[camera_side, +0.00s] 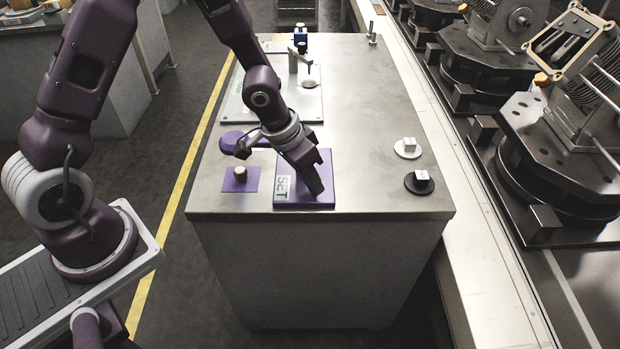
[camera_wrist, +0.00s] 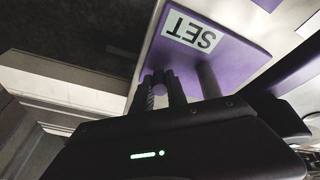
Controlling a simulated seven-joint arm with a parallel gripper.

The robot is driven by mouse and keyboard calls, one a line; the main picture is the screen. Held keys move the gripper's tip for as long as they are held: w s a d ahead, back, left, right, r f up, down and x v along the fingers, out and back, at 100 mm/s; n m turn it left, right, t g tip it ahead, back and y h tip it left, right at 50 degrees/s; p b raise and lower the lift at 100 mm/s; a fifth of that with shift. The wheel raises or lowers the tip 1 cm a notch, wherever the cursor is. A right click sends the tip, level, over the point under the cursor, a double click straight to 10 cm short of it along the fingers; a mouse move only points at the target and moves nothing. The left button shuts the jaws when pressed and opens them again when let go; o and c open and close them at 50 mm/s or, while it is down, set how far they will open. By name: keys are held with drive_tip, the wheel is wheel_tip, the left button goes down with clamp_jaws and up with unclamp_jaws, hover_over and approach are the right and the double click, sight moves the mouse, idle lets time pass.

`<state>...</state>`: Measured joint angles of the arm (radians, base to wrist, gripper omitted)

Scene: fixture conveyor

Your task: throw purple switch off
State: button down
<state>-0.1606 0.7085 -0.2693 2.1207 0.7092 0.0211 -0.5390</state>
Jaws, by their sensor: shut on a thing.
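The purple switch plate (camera_side: 325,165) lies flat near the front edge of the steel table, with a white label reading SET. The same plate shows upside down in the wrist view (camera_wrist: 228,48). My gripper (camera_side: 316,190) points down onto the right part of this plate and hides the switch's lever in the side view. My gripper is shut on this lever. Which way the lever leans cannot be made out.
A small purple plate with a knob (camera_side: 240,174) and a purple round pad (camera_side: 231,141) lie to the left. White (camera_side: 407,148) and black (camera_side: 419,182) bases with white blocks sit at the right. A grey fixture plate (camera_side: 262,108) is behind. The table's right-centre is clear.

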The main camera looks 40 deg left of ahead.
drive_tip(key=shift+w+d+g+y, duration=0.25)
drive_tip(key=shift+d+g+y, duration=0.05)
drive_tip(key=shift+g+y, duration=0.3)
drive_tip(key=shift+w+d+g+y, duration=0.25)
drive_tip(key=shift+g+y, duration=0.25)
drive_tip(key=shift+y, duration=0.1)
drive_tip(key=shift+w+d+f+g+y, duration=0.1)
drive_tip(key=shift+w+d+g+y, duration=0.1)
drive_tip(key=shift+g+y, duration=0.3)
drive_tip(key=shift+w+d+g+y, duration=0.1)
drive_tip(key=shift+d+g+y, duration=0.05)
drive_tip(key=shift+g+y, duration=0.3)
drive_tip(key=c, duration=1.3)
unclamp_jaws()
